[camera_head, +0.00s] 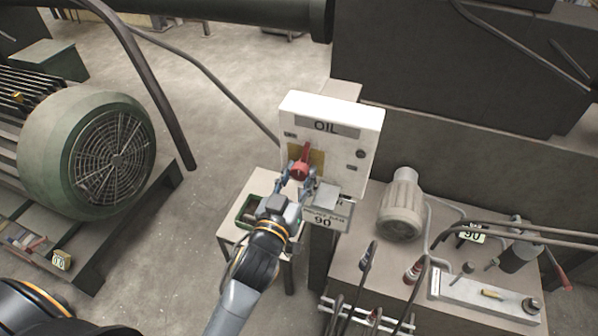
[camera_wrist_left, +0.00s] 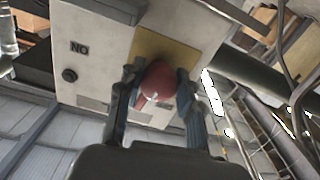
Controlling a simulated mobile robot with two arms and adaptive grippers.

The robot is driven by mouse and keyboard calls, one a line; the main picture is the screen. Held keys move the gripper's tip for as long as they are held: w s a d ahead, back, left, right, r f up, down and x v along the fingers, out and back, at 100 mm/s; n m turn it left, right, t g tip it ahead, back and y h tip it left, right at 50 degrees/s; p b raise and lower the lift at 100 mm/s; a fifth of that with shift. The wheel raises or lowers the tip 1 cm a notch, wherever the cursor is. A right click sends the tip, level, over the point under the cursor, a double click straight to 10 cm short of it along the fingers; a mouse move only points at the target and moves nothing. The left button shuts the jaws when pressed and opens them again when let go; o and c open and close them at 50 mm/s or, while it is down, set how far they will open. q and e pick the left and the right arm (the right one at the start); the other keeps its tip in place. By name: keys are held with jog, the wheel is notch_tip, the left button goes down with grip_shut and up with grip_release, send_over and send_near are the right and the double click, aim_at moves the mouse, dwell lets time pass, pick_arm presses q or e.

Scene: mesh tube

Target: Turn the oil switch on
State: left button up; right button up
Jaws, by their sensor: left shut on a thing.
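The oil switch box (camera_head: 350,131) is a white panel labelled "OIL" in the middle of the head view. My left gripper (camera_head: 297,179) reaches up to the panel from below and is shut on the red knob. In the left wrist view the red knob (camera_wrist_left: 158,82) lies between the two fingers (camera_wrist_left: 157,92), with the yellow plate (camera_wrist_left: 163,46) behind it. The fingers hide part of the knob, and its exact angle is hard to tell. My right gripper is not in view.
A small table with a green tray (camera_head: 246,212) stands left of the panel. A beige motor (camera_head: 401,207) with pipes sits on the right. A large green motor (camera_head: 88,150) is at far left. Open floor lies between.

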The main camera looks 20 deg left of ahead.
pick_arm(q)
jog(key=m+p, duration=0.1)
jog(key=m, duration=0.2)
jog(key=shift+a+r+m+p, duration=0.1)
jog(key=shift+r+m+p, duration=0.05)
jog(key=shift+m+p, duration=0.15)
jog(key=m+p, duration=0.1)
jog(key=m, duration=0.3)
jog(key=shift+m, duration=0.3)
jog(key=m+p, duration=0.1)
jog(key=m, duration=0.3)
jog(key=shift+a+m+p, duration=0.1)
jog(key=shift+m+p, duration=0.35)
jog(key=shift+m, duration=1.65)
jog(key=o, duration=1.2)
jog(key=shift+s+a, duration=0.1)
jog(key=shift+s, duration=3.65)
